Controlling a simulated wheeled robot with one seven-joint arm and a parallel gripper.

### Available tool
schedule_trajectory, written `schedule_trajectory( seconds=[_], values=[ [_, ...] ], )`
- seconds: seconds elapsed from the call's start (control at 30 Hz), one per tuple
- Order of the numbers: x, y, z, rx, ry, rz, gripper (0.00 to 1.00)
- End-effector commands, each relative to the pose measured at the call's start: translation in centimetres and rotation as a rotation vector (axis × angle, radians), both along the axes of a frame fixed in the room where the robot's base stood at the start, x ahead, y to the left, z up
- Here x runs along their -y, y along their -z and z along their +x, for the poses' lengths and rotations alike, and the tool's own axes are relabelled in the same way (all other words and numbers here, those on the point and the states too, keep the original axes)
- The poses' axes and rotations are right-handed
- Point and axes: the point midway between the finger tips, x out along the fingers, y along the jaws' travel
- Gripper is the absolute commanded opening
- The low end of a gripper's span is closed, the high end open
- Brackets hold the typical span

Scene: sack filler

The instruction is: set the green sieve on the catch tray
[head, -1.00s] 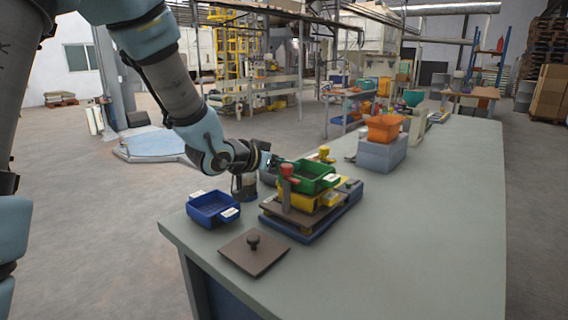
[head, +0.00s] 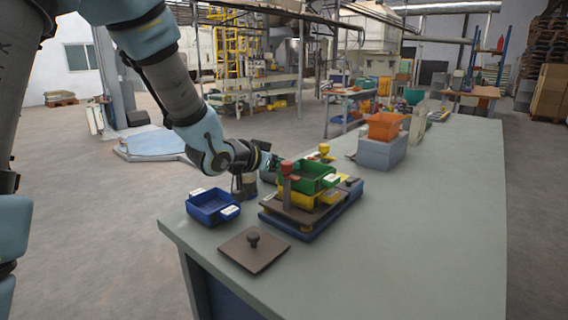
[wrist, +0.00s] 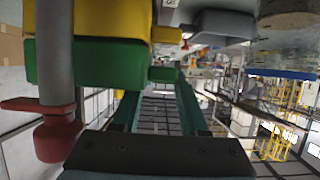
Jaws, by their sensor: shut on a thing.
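The green sieve (head: 317,178) is a shallow open box directly above a yellow tray (head: 328,196), which looks like the catch tray. In the wrist view the green sieve (wrist: 95,62) and the yellow tray (wrist: 112,20) lie close against each other; I cannot tell whether the sieve is fully seated. My gripper (head: 277,164) is at the sieve's left side in the head view. The sieve looks about level. The handle is mostly hidden in the head view.
The yellow tray stands on a brown plate over a blue base (head: 318,228). A red-knobbed clamp (head: 287,168) rises close in front; a yellow-knobbed one (head: 324,149) is behind. A blue sieve (head: 211,207), a brown lid (head: 254,250) and an orange sieve (head: 386,126) are nearby. The bench's right is clear.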

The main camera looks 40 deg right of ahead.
Motion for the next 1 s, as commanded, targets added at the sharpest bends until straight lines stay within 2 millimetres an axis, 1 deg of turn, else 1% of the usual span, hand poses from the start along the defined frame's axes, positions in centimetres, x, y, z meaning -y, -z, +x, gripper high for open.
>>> schedule_trajectory(
  seconds=[0.33, 0.37, 0.67, 0.83, 0.87, 1.0],
  values=[
    [0.01, 0.11, -0.01, 0.0, 0.0, 0.0, 0.0],
    [0.01, 0.11, -0.01, 0.0, 0.0, 0.0, 0.44],
    [0.01, 0.11, -0.01, 0.0, 0.0, 0.0, 0.78],
    [0.01, 0.12, -0.01, 0.0, 0.0, 0.0, 0.78],
    [0.0, 0.15, -0.02, 0.0, 0.0, 0.001, 0.8],
    [0.0, 0.15, -0.03, 0.0, 0.0, 0.001, 0.96]
  ],
)
